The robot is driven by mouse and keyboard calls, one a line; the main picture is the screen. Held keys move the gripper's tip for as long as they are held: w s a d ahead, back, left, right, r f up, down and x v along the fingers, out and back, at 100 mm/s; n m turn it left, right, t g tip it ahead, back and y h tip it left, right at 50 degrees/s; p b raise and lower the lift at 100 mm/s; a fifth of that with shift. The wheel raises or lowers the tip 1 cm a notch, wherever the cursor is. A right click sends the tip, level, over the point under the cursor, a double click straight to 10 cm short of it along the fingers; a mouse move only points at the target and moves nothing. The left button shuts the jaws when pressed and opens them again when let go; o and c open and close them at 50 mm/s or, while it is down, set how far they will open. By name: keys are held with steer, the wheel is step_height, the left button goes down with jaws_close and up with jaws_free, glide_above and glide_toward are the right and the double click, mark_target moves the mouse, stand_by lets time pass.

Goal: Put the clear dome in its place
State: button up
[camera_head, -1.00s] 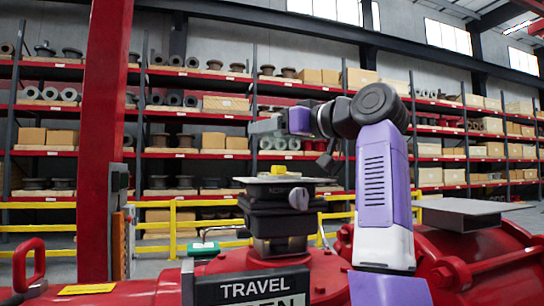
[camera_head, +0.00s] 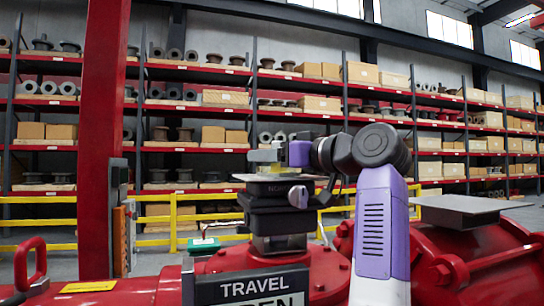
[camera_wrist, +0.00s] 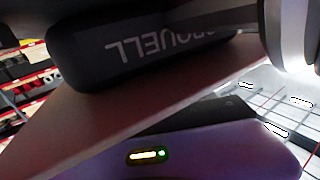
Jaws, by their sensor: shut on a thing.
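A black valve actuator housing (camera_head: 275,205) stands on the red valve body, with a thin flat plate on top and a grey knob (camera_head: 298,196) on its side. A yellow indicator (camera_head: 277,168) sits on the plate. My gripper (camera_head: 264,156) is low over the plate, close around the indicator, and is shut on the clear dome. The dome is so transparent that its outline is hard to make out, and I cannot tell whether it touches the plate. The wrist view shows the housing's lettering upside down (camera_wrist: 165,45), close to my purple gripper body (camera_wrist: 170,150).
A "TRAVEL" sign (camera_head: 255,287) stands in front of the actuator. A red post (camera_head: 98,140) rises at left, and a yellow railing (camera_head: 173,225) runs behind. A flat grey plate (camera_head: 470,204) lies at right. Stocked shelves (camera_head: 200,110) fill the background.

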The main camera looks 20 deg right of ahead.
steer(key=o, duration=1.5)
steer(key=shift+r, duration=0.25)
steer(key=b+v, duration=0.2)
steer(key=v, duration=0.3)
steer(key=b+v, duration=0.2)
steer(key=v, duration=0.4)
steer(key=shift+f+b, duration=0.2)
steer(key=shift+b, duration=0.2)
steer(key=shift+s+d+r, duration=0.1)
steer(key=shift+s+d, duration=0.15)
steer(key=shift+s, duration=0.25)
